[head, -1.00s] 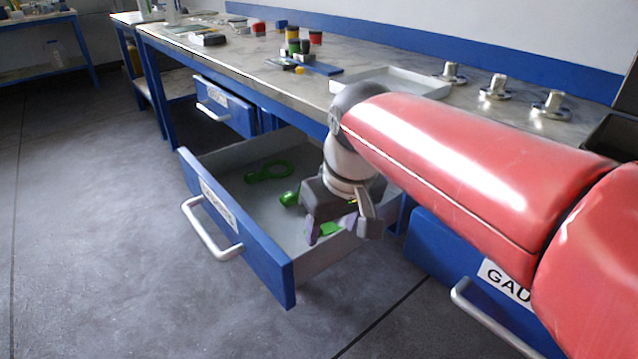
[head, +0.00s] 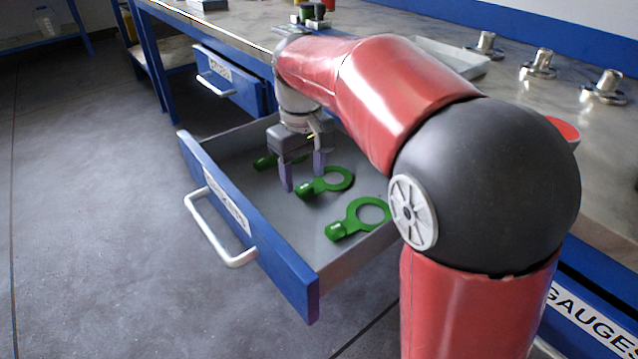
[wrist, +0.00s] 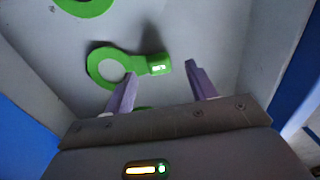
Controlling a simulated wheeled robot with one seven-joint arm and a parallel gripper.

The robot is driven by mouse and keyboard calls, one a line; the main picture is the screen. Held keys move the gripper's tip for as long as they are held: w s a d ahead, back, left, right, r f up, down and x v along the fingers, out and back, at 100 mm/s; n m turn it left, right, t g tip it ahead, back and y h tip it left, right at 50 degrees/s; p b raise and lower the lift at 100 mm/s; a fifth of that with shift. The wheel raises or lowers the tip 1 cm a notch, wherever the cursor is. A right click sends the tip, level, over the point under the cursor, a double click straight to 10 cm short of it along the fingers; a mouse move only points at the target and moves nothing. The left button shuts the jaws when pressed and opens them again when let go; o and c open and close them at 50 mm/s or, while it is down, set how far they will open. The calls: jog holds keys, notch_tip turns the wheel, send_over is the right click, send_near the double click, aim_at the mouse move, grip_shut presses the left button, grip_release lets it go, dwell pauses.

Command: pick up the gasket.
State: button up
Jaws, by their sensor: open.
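Three green ring-shaped gaskets with tabs lie in the open drawer. In the head view, one gasket (head: 348,183) is beside my gripper, one (head: 352,212) is nearer the front, and one (head: 264,162) is partly hidden behind my gripper. My gripper (head: 303,181) is open and empty, pointing down inside the drawer. In the wrist view, my fingertips (wrist: 161,70) are on either side of the tab end of one gasket (wrist: 98,66). I cannot tell their height above it. Another gasket (wrist: 85,6) is cut by the top edge, and a green sliver shows behind my gripper body.
The blue-fronted drawer (head: 272,262) has grey walls close around my gripper. The bench above holds a pale tray (head: 455,58) and metal flanged pieces (head: 538,64). Another blue drawer (head: 228,88) stands farther back. Open floor lies to the left.

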jog(key=shift+w+f, duration=0.1)
jog(key=shift+f, duration=1.3)
jog(key=c, duration=1.1)
jog(key=shift+o, duration=0.2)
notch_tip(320, 180, up, 12)
jog(key=r+p, duration=0.1)
jog(key=p, duration=0.1)
jog(key=s+a+b, duration=0.1)
jog(key=s+a, duration=0.4)
jog(key=a, duration=0.2)
jog(key=s+a+f, duration=0.1)
jog(key=s+a, duration=0.4)
jog(key=a, duration=0.3)
jog(key=shift+b, duration=0.4)
